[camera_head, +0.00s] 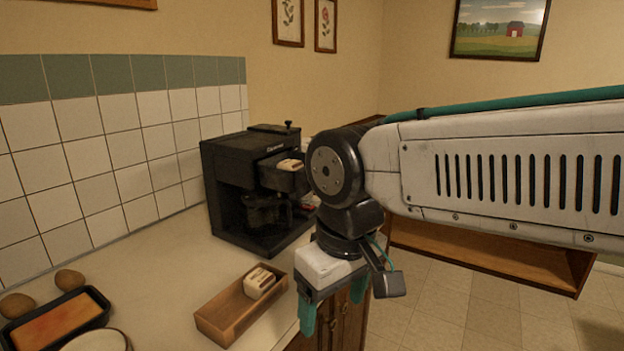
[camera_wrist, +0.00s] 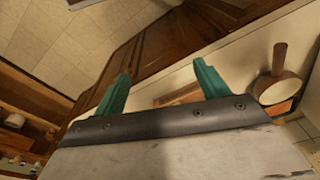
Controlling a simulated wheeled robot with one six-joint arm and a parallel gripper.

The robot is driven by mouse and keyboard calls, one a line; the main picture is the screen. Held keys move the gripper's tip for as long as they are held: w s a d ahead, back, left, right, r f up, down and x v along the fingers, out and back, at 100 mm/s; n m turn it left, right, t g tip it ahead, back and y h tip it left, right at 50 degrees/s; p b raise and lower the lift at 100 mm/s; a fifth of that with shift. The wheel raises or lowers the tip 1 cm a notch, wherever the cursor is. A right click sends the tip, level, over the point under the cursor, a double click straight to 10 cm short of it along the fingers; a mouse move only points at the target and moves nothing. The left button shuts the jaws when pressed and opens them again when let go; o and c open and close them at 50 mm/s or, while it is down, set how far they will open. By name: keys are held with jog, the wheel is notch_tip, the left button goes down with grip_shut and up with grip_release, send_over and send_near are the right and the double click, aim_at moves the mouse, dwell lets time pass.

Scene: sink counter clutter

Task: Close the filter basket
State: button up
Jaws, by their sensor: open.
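The black coffee maker (camera_head: 230,185) stands on the counter against the tiled wall. Its filter basket (camera_head: 282,177) sticks out from the upper front, pulled open, with a small pale packet (camera_head: 290,164) showing at its top. A dark carafe (camera_head: 264,213) sits below the basket. My arm hides part of the space to the right of the basket. My gripper (camera_head: 333,310) is open and empty, pointing down by the counter's front edge, nearer than the coffee maker and apart from it. Its two green fingers also show spread in the wrist view (camera_wrist: 160,90).
A wooden box (camera_head: 222,322) holding a pale packet (camera_head: 260,283) lies on the counter left of my gripper. A dark tray (camera_head: 95,297), brown eggs (camera_head: 68,280) and a round dish (camera_head: 97,342) are at the lower left. Open counter lies between box and coffee maker.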

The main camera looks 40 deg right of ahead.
jog(key=c, duration=0.5)
jog(key=shift+d, duration=0.3)
jog(key=c, duration=0.5)
jog(key=d+m, duration=0.1)
jog(key=w+d+m, duration=0.1)
jog(key=d, duration=0.1)
jog(key=shift+f+g, duration=0.1)
jog(key=shift+g, duration=0.2)
grip_shut()
jog(key=w+d+r+m+t+y, duration=0.1)
jog(key=w+d+r+m+t, duration=0.1)
jog(key=w+d+r+m, duration=0.45)
jog(key=w+d+r+m+t+y, duration=0.1)
jog(key=w+d+r+m+t, duration=0.2)
jog(key=d, duration=0.6)
jog(key=w+d+r+m+t+y, duration=0.1)
jog(key=w+d+r+m+t, duration=0.15)
jog(key=d+r, duration=0.45)
jog(key=w+r+x, duration=0.1)
jog(key=x, duration=1.3)
jog(key=shift+w+d, duration=0.15)
jog(key=shift+w, duration=0.2)
